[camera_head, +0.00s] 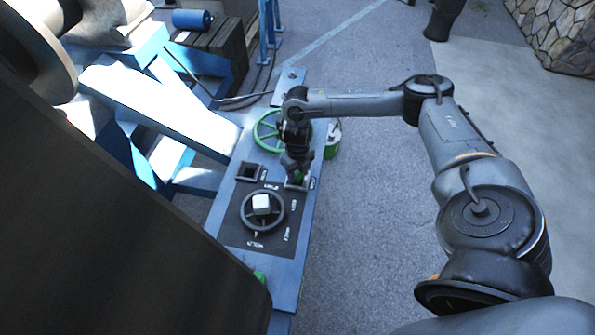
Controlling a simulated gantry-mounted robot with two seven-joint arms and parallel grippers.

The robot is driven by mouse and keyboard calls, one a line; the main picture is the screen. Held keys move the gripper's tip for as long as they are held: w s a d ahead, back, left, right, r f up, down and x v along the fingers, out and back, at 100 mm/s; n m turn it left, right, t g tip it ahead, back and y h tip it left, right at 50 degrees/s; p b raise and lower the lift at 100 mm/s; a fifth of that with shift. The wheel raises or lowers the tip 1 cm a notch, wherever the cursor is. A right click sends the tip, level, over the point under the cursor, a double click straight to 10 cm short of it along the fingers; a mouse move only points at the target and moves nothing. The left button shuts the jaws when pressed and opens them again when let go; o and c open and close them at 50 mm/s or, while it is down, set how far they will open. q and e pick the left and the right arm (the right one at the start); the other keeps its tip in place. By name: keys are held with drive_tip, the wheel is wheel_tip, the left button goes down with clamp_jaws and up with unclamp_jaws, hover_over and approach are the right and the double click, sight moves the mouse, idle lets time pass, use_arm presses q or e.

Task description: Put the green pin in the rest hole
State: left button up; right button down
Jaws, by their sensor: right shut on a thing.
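My right gripper (297,176) points down over the blue control panel, at a light-rimmed square socket (290,187). It is shut on the green pin (298,181), of which only a small bit of green shows between the fingers. I cannot tell whether the pin is in the socket or just above it. A second square socket with a dark opening (250,172) lies to the left on the same panel and looks empty. The panel lettering is too small to read surely, so I cannot tell which socket is the rest hole. My left gripper is not in view.
A dark dial with a pale square knob (262,204) sits on the panel (290,262) below the sockets. A green handwheel (266,131) is behind, and a green-and-white cylinder (333,140) is right of my wrist. Blue framework (175,115) fills the left. Open pavement (375,230) lies right.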

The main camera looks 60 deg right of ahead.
drive_tip(key=shift+r, duration=0.1)
drive_tip(key=c, duration=0.7)
unclamp_jaws()
drive_tip(key=shift+o, duration=1)
